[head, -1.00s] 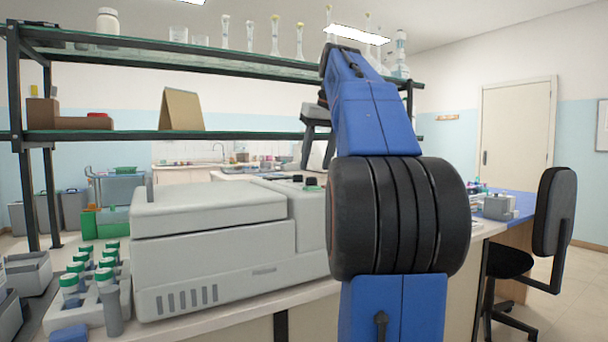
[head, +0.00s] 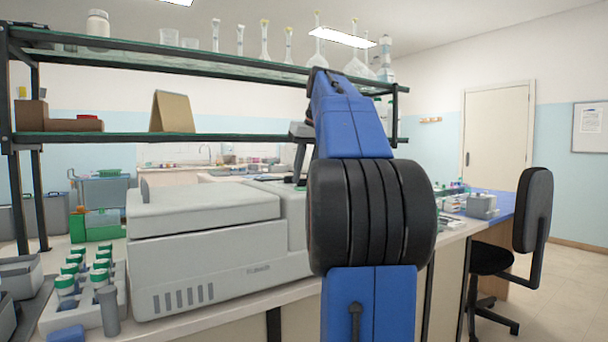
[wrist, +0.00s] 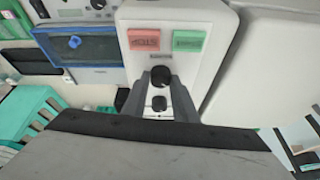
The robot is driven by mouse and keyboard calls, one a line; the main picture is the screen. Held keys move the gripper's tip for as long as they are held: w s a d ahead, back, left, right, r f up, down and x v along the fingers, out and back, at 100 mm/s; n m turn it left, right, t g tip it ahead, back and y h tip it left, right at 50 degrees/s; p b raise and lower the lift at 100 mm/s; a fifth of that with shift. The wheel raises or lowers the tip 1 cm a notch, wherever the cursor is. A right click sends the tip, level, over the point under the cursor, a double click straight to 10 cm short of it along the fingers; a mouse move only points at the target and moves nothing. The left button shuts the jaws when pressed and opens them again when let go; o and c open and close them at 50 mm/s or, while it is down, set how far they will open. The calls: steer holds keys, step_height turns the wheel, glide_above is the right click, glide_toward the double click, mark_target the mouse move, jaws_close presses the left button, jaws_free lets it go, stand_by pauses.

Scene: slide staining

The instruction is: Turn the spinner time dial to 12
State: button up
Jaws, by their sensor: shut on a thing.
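The spinner is a white box-like machine (head: 215,245) with a lid, standing on the bench in the head view. Its control panel (wrist: 210,18) fills the top middle of the wrist view, with a red button (wrist: 144,40) and a green button (wrist: 188,41). Two black knobs lie below them: a larger one (wrist: 160,76) and a smaller one (wrist: 159,104). My gripper (wrist: 161,77) is shut on the larger knob, one grey finger on each side. The smaller knob sits between the fingers, closer to my wrist. The dial's setting is too small to read.
A rack of green-capped tubes (head: 113,311) stands left of the machine. A two-level shelf (head: 240,138) with glassware runs above and behind it. A blue-fronted device (wrist: 85,45) is beside the panel in the wrist view. A black chair (head: 533,215) stands at the right.

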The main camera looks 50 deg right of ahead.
steer(key=shift+a+m, duration=0.1)
steer(key=shift+m, duration=0.2)
steer(key=m+h, duration=0.1)
steer(key=m, duration=0.3)
steer(key=shift+w+a+m+g+h, duration=0.15)
steer(key=shift+m+g+h, duration=0.15)
steer(key=shift+g+h, duration=0.1)
steer(key=m+g, duration=0.1)
steer(key=m, duration=0.1)
steer(key=m+h, duration=0.1)
steer(key=m, duration=0.2)
steer(key=shift+w+a+g, duration=0.15)
steer(key=shift+w+g, duration=0.05)
steer(key=shift+g, duration=0.2)
steer(key=m, duration=0.2)
steer(key=m+g, duration=0.1)
steer(key=m, duration=0.1)
steer(key=shift+w+m+g+h, duration=0.15)
steer(key=shift+m+g+h, duration=0.15)
steer(key=shift+m+h, duration=0.1)
steer(key=m+g, duration=0.2)
steer(key=m, duration=0.2)
steer(key=shift+w+m, duration=0.15)
steer(key=shift+m, duration=0.25)
steer(key=o, duration=1)
steer(key=shift+o, duration=0.2)
